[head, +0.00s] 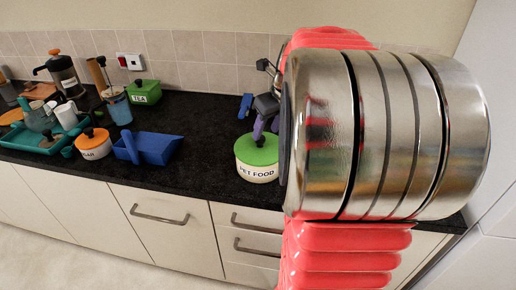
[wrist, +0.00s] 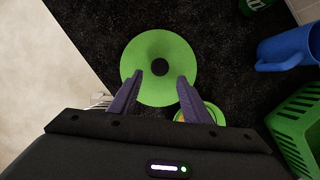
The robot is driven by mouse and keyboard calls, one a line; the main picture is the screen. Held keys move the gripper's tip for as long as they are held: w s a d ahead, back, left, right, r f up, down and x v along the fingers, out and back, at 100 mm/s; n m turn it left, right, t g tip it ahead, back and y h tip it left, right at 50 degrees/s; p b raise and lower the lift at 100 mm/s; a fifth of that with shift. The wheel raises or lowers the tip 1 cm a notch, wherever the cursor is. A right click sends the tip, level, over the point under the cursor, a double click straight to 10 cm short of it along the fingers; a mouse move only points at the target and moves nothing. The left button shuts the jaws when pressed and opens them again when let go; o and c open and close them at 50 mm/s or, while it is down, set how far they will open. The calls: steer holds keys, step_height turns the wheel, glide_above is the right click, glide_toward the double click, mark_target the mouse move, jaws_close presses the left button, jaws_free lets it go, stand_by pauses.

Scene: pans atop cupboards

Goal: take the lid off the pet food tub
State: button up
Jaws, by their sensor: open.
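The pet food tub (head: 257,172) is a cream, labelled tub standing upright near the front edge of the dark counter. Its green lid (head: 250,155) is on it, with a dark round knob in the middle. From above, the wrist view shows the lid (wrist: 160,95) and its knob (wrist: 160,67); the lid hides the tub's body. My gripper (wrist: 160,75) is open and empty, its two purple fingers apart over the lid, one on each side of the knob's line. The knob sits just beyond the fingertips in that view. In the head view my gripper (head: 261,130) is just above the lid.
A blue open container (head: 155,147) and an orange-lidded tub (head: 93,143) stand left of the tub. A green TEA box (head: 144,92) is farther back. The wrist view shows a green basket (wrist: 297,125) and a blue vessel (wrist: 290,48). My arm hides the counter's right side.

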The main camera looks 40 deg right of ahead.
mark_target(262, 138)
steer(key=shift+w+f, duration=0.1)
steer(key=shift+f, duration=0.15)
steer(key=shift+w+x, duration=0.1)
steer(key=shift+x, duration=1.2)
steer(key=shift+w+x, duration=0.15)
steer(key=shift+x, duration=1.15)
steer(key=shift+r, duration=0.1)
steer(key=shift+c, duration=0.4)
steer(key=c, duration=1)
steer(key=shift+o, duration=0.2)
steer(key=shift+r, duration=0.15)
step_height(262, 138, up, 10)
